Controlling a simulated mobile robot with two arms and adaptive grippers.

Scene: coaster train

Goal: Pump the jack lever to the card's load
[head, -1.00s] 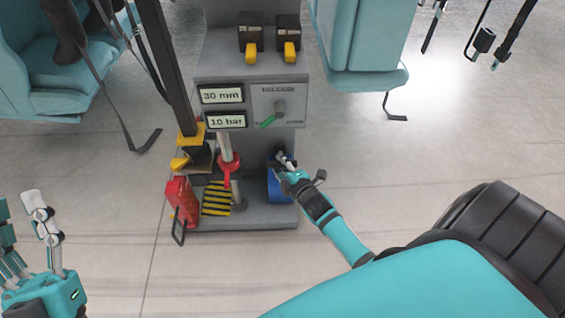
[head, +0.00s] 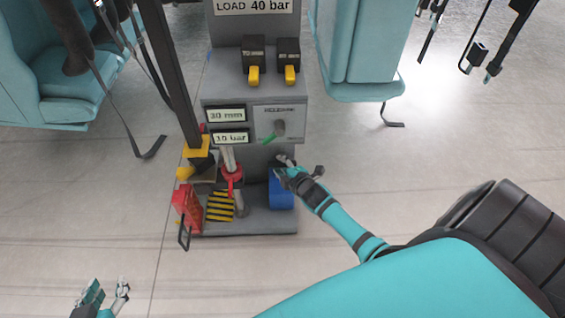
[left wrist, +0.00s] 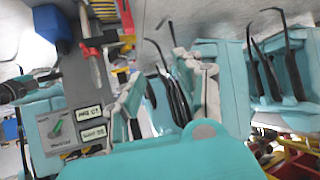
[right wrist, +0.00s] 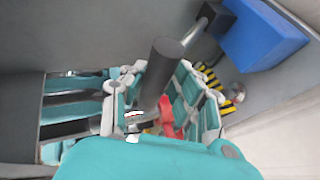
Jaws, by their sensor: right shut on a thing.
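The card (head: 253,6) at the top of the grey stand reads "LOAD 40 bar". Two displays on the stand read "30 mm" (head: 226,115) and what looks like "10 bar" (head: 230,137). My right gripper (head: 285,168) is at the stand's right side, in front of the column. In the right wrist view its fingers are around the jack lever's dark round grip (right wrist: 167,62); part of the lever is hidden by the hand. My left gripper (head: 108,292) is low at the left, open and empty, away from the stand.
A release panel (head: 279,122) with a green pointer sits beside the displays. Two yellow-tipped switches (head: 272,72) are above. A red block (head: 186,203), a striped yellow-black plate (head: 220,206) and a blue box (head: 281,192) are at the base. Teal seats (head: 360,55) stand either side. Floor in front is clear.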

